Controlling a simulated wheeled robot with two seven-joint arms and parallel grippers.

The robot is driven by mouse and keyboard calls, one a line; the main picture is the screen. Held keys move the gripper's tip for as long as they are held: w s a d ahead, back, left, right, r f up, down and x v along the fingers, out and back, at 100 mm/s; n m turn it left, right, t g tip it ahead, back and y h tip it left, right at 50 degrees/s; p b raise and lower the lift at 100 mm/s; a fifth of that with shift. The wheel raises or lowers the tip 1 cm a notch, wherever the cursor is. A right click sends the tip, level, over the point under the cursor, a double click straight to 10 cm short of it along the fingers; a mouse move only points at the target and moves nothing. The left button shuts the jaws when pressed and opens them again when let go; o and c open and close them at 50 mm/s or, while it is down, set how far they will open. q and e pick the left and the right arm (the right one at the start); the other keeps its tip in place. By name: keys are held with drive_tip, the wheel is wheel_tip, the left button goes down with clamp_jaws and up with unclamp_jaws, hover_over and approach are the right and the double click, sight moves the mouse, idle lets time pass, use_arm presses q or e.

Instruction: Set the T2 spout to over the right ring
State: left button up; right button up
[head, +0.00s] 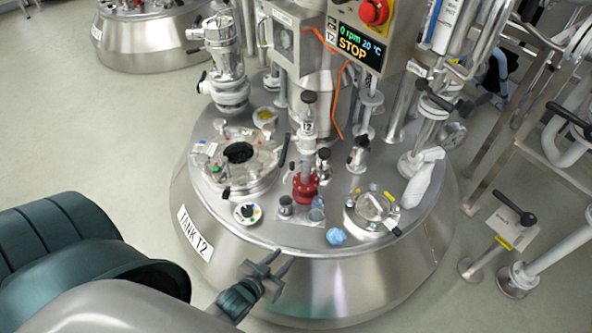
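The steel tank labelled TANK T2 (195,234) fills the middle of the head view. Near the front of its lid stands a red flanged fitting (305,186) with a grey stem, which I take to be the spout's mount. The spout's outlet and direction are too small to tell. Just in front are two small round holders, a left one (286,207) and a right one (317,214), probably the rings. My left gripper (284,258) is open and empty at the tank's front rim, in front of and below the fitting. My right gripper is not in view.
A control box (360,40) showing STOP stands behind.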

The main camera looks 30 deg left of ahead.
sight(291, 167)
use_arm(q)
drive_tip(key=a+r+t+b, duration=0.3)
drive_tip(key=r+b, duration=0.1)
drive_tip(key=r, duration=0.6)
drive_tip(key=w+a+r+n+t+y+b, duration=0.1)
drive_tip(key=a+r+t+b, duration=0.2)
drive_tip(key=r, duration=0.7)
drive_tip(key=shift+w+a+y+b, duration=0.2)
drive_tip(key=shift+a+y+b, duration=0.15)
drive_tip(key=shift+b, duration=0.75)
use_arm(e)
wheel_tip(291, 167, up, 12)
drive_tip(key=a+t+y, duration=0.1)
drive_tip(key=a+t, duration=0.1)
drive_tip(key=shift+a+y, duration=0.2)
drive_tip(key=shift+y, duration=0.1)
use_arm(q)
drive_tip(key=shift+w+f, duration=0.1)
drive_tip(key=shift+w, duration=0.05)
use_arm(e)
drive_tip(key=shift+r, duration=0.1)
